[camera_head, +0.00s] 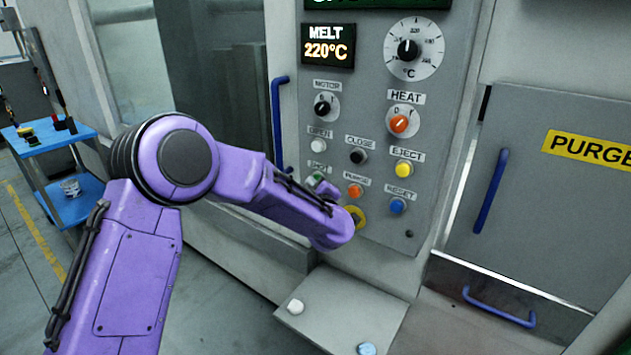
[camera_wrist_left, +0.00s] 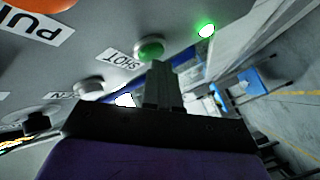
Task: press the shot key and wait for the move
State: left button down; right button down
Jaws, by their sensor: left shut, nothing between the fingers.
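The shot key is a round green button (camera_wrist_left: 150,50) beside the SHOT label in the left wrist view. In the head view only a bit of green shows beside my left arm, at the left of the control panel (camera_head: 440,120). My left gripper (camera_wrist_left: 160,68) is shut and empty, its fingertips right at the shot key. The tips overlap the key's lower edge in the picture; I cannot tell whether they touch it. A green lamp (camera_wrist_left: 205,29) glows beside the key. My right gripper is not in view.
Close to the shot key are the orange PURGE button (camera_head: 355,190), white OPEN button (camera_head: 318,145) and black CLOSE button (camera_head: 358,156). The MELT display (camera_head: 328,46) reads 220°C. A blue handle (camera_head: 277,120) stands left of the panel. A grey shelf (camera_head: 340,312) juts out below.

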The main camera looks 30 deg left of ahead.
pick_arm(q)
jog(key=shift+s, duration=0.85)
jog(key=s, duration=0.1)
jog(key=s+p, duration=0.1)
jog(key=s, duration=0.3)
jog(key=shift+a, duration=0.25)
dwell(0.5)
